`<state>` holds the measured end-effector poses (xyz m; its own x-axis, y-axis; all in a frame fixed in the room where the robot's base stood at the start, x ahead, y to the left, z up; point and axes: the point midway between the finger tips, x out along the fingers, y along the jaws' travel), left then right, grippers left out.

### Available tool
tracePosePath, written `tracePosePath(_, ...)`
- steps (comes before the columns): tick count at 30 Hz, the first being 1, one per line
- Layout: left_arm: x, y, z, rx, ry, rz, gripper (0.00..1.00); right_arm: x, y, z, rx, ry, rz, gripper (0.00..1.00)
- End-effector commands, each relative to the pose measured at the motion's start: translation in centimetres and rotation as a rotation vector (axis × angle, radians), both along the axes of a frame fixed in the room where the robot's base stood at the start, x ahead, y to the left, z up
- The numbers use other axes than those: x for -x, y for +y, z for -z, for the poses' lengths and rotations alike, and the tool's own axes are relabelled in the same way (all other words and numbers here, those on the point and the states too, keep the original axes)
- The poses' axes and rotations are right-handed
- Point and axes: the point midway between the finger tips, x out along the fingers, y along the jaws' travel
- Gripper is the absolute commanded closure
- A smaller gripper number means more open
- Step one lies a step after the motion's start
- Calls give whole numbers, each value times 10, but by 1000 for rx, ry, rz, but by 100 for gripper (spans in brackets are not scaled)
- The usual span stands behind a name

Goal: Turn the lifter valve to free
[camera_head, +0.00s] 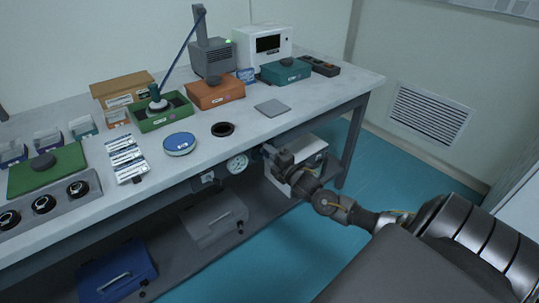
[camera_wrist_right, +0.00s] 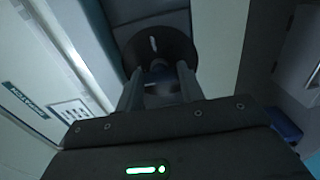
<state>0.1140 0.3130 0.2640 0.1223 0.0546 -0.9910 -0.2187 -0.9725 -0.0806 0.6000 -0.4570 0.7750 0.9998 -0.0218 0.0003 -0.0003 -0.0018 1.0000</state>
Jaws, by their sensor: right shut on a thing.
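The lifter valve (camera_wrist_right: 154,45) shows in the right wrist view as a dark round disc with a short white mark on its upper part. My right gripper (camera_wrist_right: 158,76) has its two fingers on either side of the valve's handle, shut on it. The handle is mostly hidden between the fingers. In the head view my right gripper (camera_head: 268,152) is at the table's front edge, just right of a round white gauge (camera_head: 237,163); the valve is hidden there by the gripper and wrist. My left gripper is not in view.
The white tabletop (camera_head: 218,165) carries a blue round dish (camera_head: 179,144), a green tray (camera_head: 160,117), an orange box (camera_head: 214,93) and a grey plate (camera_head: 272,108). Below, a shelf holds a grey case (camera_head: 213,220) and a blue case (camera_head: 117,275). The teal floor at right is clear.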

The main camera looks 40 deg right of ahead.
Motion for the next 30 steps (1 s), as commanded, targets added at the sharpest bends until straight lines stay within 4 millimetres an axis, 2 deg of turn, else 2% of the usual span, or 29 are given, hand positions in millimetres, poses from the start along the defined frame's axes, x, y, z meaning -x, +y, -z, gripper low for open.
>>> tracePosePath(15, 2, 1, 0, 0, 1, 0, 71, 0, 0, 0, 19, 0, -1, 85)
tracePosePath(16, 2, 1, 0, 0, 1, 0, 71, 0, 0, 0, 18, 0, -1, 59)
tracePosePath(20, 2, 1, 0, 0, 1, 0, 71, 0, 0, 0, 18, 0, -1, 42)
tracePosePath(30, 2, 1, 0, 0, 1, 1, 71, 3, 0, 1, 17, 1, -1, 40)
